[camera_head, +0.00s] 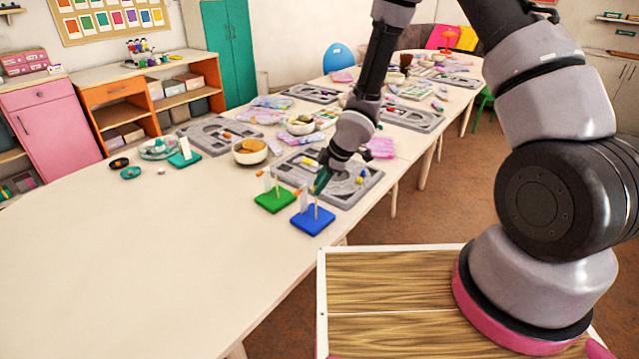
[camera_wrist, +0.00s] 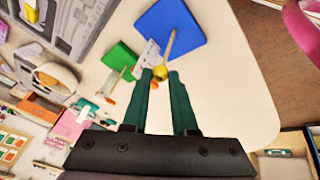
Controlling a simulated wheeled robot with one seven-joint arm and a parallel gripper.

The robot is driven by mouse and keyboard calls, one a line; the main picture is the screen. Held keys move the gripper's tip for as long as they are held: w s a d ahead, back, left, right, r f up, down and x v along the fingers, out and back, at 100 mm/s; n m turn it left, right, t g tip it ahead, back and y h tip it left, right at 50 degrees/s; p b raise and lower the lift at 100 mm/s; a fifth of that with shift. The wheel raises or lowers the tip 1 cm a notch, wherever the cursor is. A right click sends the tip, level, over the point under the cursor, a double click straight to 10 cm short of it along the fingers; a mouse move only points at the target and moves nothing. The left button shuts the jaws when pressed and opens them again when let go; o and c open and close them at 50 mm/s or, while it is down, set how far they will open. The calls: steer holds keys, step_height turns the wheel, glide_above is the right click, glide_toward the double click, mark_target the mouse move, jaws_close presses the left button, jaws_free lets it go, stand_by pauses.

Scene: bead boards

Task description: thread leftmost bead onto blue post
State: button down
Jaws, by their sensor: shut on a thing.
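My gripper (camera_wrist: 160,74) is shut on a yellow bead (camera_wrist: 160,73), held between its green fingertips. In the head view my gripper (camera_head: 319,188) is just above the blue base (camera_head: 313,221), by the top of its wooden post (camera_head: 316,210). In the wrist view the post (camera_wrist: 169,45) rises from the blue base (camera_wrist: 185,22) and its tip ends right by the bead. I cannot tell whether the tip is inside the bead's hole or only in line with it. The bead is hidden in the head view.
A green base (camera_head: 274,201) with its own post stands just left of the blue one. A grey bead board (camera_head: 340,195) lies behind. A bowl (camera_head: 250,151) stands at back left. The table's near left (camera_head: 120,260) is clear.

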steer(key=shift+f, duration=0.7)
stand_by(0.5)
steer(key=shift+f, duration=0.8)
steer(key=c, duration=0.6)
jaws_free()
steer(key=shift+r, duration=0.1)
steer(key=v, duration=1)
steer(key=shift+d+r, duration=0.15)
steer(key=shift+r, duration=0.15)
